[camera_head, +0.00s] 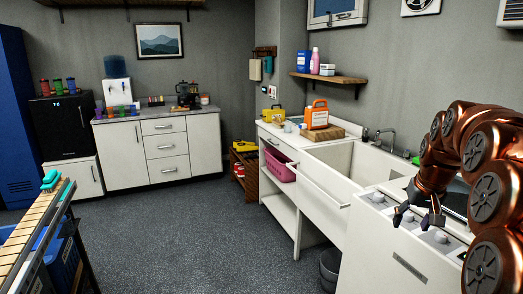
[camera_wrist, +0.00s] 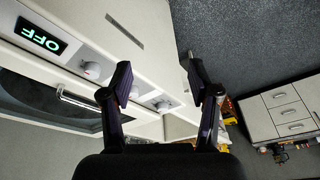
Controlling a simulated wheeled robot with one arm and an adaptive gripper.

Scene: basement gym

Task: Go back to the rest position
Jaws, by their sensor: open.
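My gripper (camera_head: 420,217) hangs at the end of my copper-coloured arm at the right of the head view. It is in front of the white washing machine (camera_head: 398,252), near its knobs. In the wrist view the two dark fingers of my gripper (camera_wrist: 160,78) are spread apart with nothing between them. The washing machine's front (camera_wrist: 120,22) shows there too, with knobs and a green OFF display (camera_wrist: 41,36). I cannot tell whether a finger touches the machine.
A white sink counter (camera_head: 325,160) with an orange jug (camera_head: 316,114) runs along the right wall. A bench with slats (camera_head: 28,232) stands at the left. White drawers (camera_head: 166,150) are at the back. A dark bin (camera_head: 330,265) is by the sink. The middle floor is clear.

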